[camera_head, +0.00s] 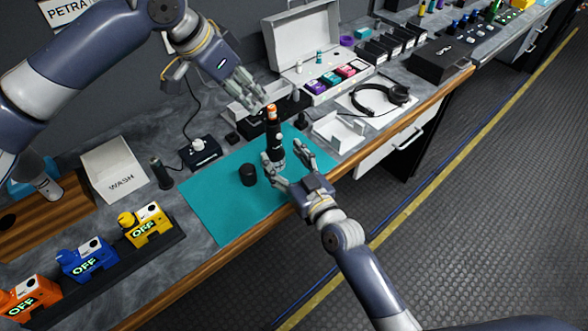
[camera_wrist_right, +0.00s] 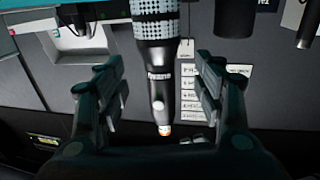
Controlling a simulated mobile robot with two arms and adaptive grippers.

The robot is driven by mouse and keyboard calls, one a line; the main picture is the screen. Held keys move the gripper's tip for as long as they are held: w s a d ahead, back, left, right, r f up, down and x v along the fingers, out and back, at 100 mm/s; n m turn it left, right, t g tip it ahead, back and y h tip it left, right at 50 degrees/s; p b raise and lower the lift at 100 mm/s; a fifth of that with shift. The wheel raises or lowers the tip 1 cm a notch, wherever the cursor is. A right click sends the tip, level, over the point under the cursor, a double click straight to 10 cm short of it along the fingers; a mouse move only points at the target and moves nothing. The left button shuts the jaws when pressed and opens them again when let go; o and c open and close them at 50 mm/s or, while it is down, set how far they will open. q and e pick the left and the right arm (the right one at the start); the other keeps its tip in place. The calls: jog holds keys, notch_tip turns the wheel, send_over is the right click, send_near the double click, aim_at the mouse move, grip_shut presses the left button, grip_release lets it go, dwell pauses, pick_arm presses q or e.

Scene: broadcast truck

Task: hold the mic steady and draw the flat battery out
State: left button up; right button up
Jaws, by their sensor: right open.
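The black mic (camera_head: 275,148) stands upright on the teal mat (camera_head: 215,205), its mesh head down. An orange-and-dark battery end (camera_head: 271,112) shows at its top. My right gripper (camera_head: 287,160) is open, with a finger on each side of the mic.
A black cylindrical cup or cap (camera_head: 248,175) stands on the mat left of the mic. An open white case (camera_head: 325,88) with coloured packs lies behind. Headphones (camera_head: 380,97) and a white tray (camera_head: 338,132) are to the right. The mat's left part is clear.

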aim_at(278, 150)
jog(key=shift+x, duration=2.55)
